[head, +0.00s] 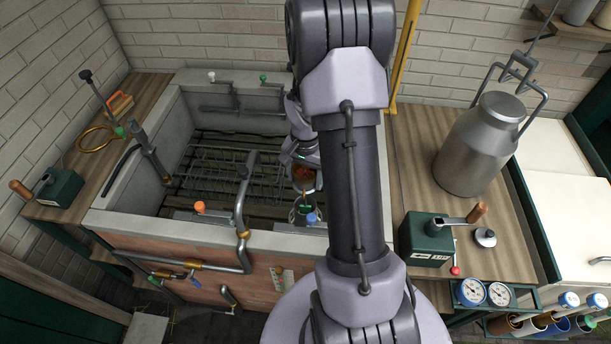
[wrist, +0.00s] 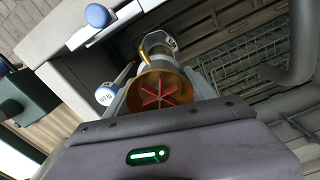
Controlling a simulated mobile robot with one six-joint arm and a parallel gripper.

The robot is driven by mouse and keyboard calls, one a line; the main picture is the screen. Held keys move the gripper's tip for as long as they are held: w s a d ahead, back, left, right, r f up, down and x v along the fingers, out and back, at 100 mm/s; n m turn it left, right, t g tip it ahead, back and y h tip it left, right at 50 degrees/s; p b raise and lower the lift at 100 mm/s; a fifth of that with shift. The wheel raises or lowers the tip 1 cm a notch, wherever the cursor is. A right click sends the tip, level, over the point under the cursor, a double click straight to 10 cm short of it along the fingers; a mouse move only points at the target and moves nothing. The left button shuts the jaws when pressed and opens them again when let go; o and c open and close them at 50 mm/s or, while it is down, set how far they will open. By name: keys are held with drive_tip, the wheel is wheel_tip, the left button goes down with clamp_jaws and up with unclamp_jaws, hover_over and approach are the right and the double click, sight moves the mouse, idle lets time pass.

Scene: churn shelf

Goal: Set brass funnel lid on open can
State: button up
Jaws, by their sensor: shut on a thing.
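The brass funnel lid (wrist: 160,90), a round bowl with a red cross-shaped insert, sits between the fingers of my gripper (wrist: 158,80) in the wrist view. My gripper is shut on it. In the head view my gripper (head: 304,162) reaches down into the front right of the trough, and the lid (head: 304,184) shows small below it, partly hidden by my arm. A small can (head: 301,214) stands in the trough by the front wall, just below the lid; they look apart, but the gap is unclear. A metal loop handle (wrist: 158,40) shows beyond the lid.
The concrete trough (head: 130,188) has a wire rack (head: 230,165) inside and a pipe (head: 240,205) over its front rim. A large milk can (head: 480,145) and a green crank box (head: 425,240) stand on the right bench. Another green box (head: 58,187) is at left.

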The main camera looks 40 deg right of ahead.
drive_tip(key=b, duration=0.6)
hover_over(305, 205)
drive_tip(key=f, duration=0.6)
drive_tip(key=shift+w+d, duration=0.1)
drive_tip(key=shift+d, duration=0.1)
drive_tip(key=shift+f, duration=0.1)
drive_tip(key=shift+f+b, duration=1.5)
drive_tip(key=shift+f, duration=0.7)
drive_tip(key=o, duration=1.8)
wheel_tip(305, 205, up, 18)
drive_tip(key=p, duration=0.5)
drive_tip(key=shift+f, duration=0.25)
